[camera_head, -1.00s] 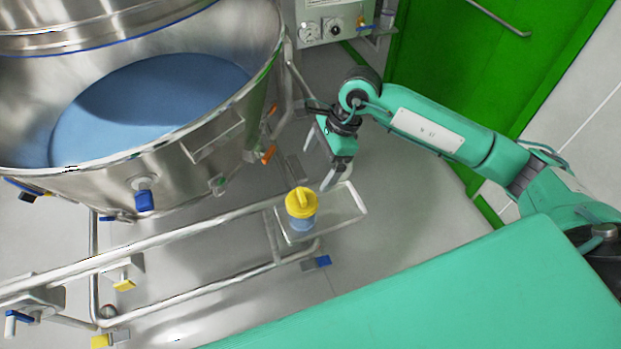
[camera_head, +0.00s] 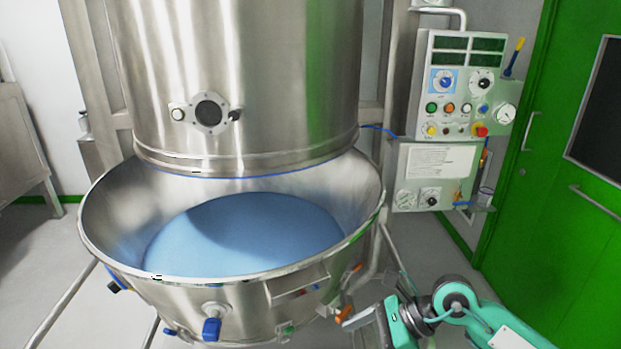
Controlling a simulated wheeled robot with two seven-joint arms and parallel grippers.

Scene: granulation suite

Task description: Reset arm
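My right arm, teal with dark joints, comes in at the lower right in the head view. Its gripper is largely cut off by the bottom edge, so its fingertips are hidden; only the teal gripper body and wrist show, close to the right side of the steel bowl (camera_head: 165,292). My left arm and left gripper are out of view.
Blue material (camera_head: 245,235) lies in the bowl beneath a large steel cylinder (camera_head: 240,70). A control panel (camera_head: 462,85) with knobs and buttons stands at the right, above a gauge box (camera_head: 432,178). A green door (camera_head: 545,220) is at far right. Open floor lies at left.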

